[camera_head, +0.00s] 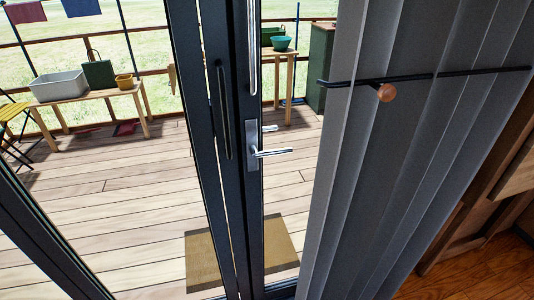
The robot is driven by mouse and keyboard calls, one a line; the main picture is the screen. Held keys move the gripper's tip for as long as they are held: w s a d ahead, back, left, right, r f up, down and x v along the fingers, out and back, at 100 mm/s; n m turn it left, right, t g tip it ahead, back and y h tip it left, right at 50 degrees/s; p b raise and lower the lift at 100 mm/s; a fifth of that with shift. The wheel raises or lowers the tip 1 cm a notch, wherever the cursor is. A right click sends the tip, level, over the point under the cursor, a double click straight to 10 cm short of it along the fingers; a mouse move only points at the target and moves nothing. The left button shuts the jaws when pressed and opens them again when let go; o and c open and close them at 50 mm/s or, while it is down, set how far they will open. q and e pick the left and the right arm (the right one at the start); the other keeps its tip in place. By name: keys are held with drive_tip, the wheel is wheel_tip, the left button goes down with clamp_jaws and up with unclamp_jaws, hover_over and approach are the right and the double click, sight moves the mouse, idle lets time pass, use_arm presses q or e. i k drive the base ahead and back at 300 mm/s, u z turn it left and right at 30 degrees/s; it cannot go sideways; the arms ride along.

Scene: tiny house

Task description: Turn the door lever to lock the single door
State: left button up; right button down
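The single door (223,190) has a dark frame with glass and stands in the middle of the view. Its silver door lever (272,153) sits on a silver plate at mid height and points right, roughly level. A long dark pull handle (224,112) is on the frame to the left of the lever. Neither of my grippers shows in the view, so their distance from the lever cannot be seen.
A grey curtain (400,150) hangs close on the right, with a dark rod and a wooden knob (387,92) across it. Beyond the glass are a wooden deck (110,200), a brown mat (205,258) and a bench (90,97) with containers.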

sight(255, 155)
drive_tip(key=u, duration=3.45)
drive_tip(key=k, duration=1.2)
drive_tip(key=z, duration=1.3)
